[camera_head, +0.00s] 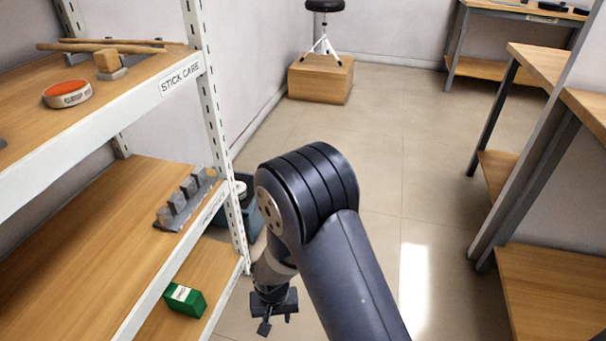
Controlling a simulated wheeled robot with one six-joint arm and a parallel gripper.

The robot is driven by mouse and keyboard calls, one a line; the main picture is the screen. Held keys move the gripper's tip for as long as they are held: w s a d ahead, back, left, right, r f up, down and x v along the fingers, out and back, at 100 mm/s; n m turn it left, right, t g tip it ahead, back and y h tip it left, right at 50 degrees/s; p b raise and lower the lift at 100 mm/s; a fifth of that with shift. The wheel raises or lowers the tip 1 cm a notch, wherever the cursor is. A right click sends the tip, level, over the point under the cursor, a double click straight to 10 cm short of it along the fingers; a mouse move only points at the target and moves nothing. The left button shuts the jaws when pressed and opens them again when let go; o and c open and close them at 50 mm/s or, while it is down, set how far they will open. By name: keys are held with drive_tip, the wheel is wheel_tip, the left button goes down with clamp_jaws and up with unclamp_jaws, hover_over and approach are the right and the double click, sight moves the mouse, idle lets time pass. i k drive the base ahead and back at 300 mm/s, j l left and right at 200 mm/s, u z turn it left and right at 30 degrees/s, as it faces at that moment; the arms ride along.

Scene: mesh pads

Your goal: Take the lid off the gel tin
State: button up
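A low round tin (67,98) with a pale side and an orange-red top (65,87) sits upright on the upper wooden shelf at the left. Its side carries dark lettering that seems to read "GRIP". It is the only tin I can make out clearly, and the orange-red top covers it. My gripper (275,322) hangs low beside the shelf unit, pointing down, well below and to the right of the tin. It touches nothing that I can see. Its fingers are small and dark, and their opening is unclear.
The upper shelf (120,92), labelled "STICK CARE", also holds sticks (115,47) and a wooden block (108,60). A grey notched rack (186,198) is on the middle shelf, a green box (185,299) lower. A white upright (222,140) stands near my arm. Floor (400,150) beyond is clear.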

sight(241, 187)
drive_tip(key=i+l, duration=0.1)
drive_tip(key=i, duration=0.45)
drive_tip(key=i+l, duration=0.1)
drive_tip(key=i, duration=0.4)
drive_tip(key=i+l+u, duration=0.1)
drive_tip(key=i, duration=0.45)
drive_tip(key=i+u, duration=0.45)
drive_tip(key=i+l+u, duration=0.1)
drive_tip(key=i+u, duration=0.35)
drive_tip(key=i+l+u, duration=0.3)
drive_tip(key=i+u, duration=0.15)
drive_tip(key=i, duration=0.05)
